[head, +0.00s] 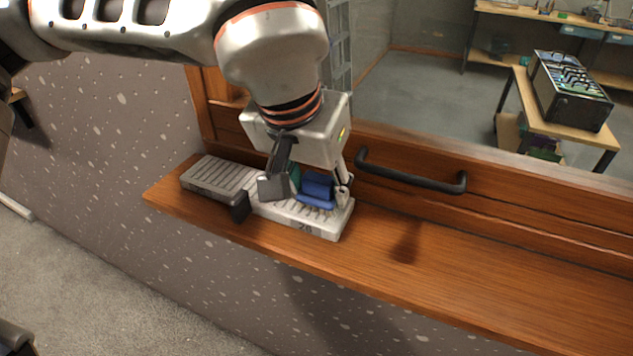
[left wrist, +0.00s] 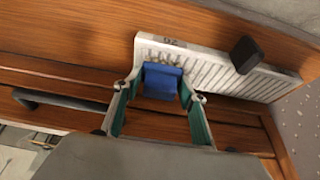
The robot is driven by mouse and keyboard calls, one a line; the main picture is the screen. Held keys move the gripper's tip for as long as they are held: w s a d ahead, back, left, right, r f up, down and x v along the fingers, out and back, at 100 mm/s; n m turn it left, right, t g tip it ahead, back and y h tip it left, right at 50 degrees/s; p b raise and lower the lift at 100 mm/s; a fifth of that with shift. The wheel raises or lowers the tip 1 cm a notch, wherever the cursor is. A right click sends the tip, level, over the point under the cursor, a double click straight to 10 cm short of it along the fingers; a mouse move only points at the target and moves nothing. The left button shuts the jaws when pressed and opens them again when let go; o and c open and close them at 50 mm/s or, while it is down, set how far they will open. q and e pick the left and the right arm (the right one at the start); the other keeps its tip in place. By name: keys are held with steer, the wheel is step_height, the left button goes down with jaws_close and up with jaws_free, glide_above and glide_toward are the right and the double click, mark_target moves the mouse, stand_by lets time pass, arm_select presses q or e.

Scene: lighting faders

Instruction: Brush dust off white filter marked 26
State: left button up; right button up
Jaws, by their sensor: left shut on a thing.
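The white filter (head: 322,229) lies flat on the wooden ledge, with "26" on its front edge near its right end. Its slatted top also shows in the left wrist view (left wrist: 212,71). My left gripper (head: 308,190) is over the numbered end, shut on a blue brush (head: 318,187). In the left wrist view the brush (left wrist: 162,80) sits between the fingertips, with pale bristles at the slats near the number. Whether the bristles touch is hard to tell. My right gripper is out of view.
A grey ridged section (head: 215,177) extends left of the white part. A black block (head: 241,207) stands at its front edge. The ledge (head: 470,275) is clear to the right. A black bar handle (head: 410,179) sticks out from the wooden frame behind.

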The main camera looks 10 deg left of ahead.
arm_select(q)
steer(key=shift+r+p, duration=2.1)
steer(key=shift+r, duration=0.9)
steer(key=shift+r+p, duration=0.9)
steer(key=shift+r, duration=0.6)
